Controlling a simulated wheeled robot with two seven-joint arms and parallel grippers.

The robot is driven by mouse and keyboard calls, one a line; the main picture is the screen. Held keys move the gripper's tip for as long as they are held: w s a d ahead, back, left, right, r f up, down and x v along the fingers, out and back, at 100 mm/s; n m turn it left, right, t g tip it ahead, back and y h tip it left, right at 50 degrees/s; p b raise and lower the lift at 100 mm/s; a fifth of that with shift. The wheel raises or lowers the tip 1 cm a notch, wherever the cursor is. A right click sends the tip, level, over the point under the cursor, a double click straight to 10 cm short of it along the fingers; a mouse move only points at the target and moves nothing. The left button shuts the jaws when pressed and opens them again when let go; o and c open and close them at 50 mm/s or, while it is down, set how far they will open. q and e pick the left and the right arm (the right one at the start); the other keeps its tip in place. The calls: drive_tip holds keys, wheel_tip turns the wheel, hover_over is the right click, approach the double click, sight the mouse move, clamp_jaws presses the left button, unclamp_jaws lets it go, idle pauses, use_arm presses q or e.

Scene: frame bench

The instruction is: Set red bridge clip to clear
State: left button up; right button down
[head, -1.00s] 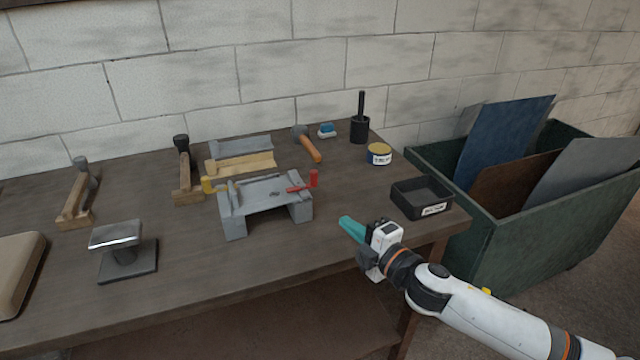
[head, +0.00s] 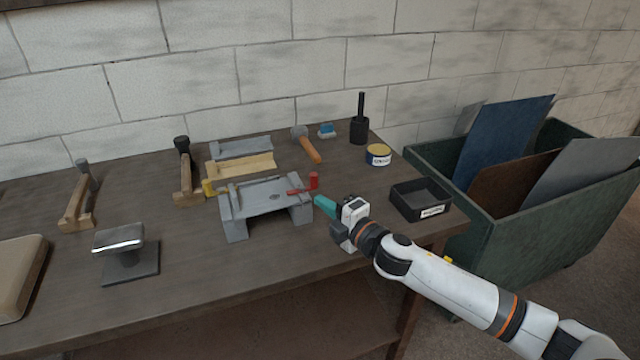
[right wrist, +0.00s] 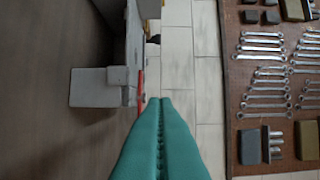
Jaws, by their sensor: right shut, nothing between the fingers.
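The grey bridge (head: 262,196) stands on the bench. The red bridge clip (head: 306,185) is at its right end, with an upright knob and a bar lying inward over the bridge top. A yellow clip (head: 208,187) is at the left end. My right gripper (head: 321,203) has teal fingers, shut and empty, just right of the bridge and near the red clip, apparently apart from it. In the right wrist view the shut fingers (right wrist: 160,120) point toward a sliver of red (right wrist: 140,82) beside the grey bridge (right wrist: 100,88). My left gripper is out of view.
A black tray (head: 421,199) lies right of the gripper. A hammer (head: 307,145), a yellow-lidded tin (head: 378,155) and a brush pot (head: 359,128) stand behind. A green bin (head: 500,240) with panels is at the right.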

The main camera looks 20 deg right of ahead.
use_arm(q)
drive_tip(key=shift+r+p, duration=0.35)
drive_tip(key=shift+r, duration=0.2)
use_arm(e)
drive_tip(key=w, duration=0.6)
drive_tip(key=shift+d, duration=0.4)
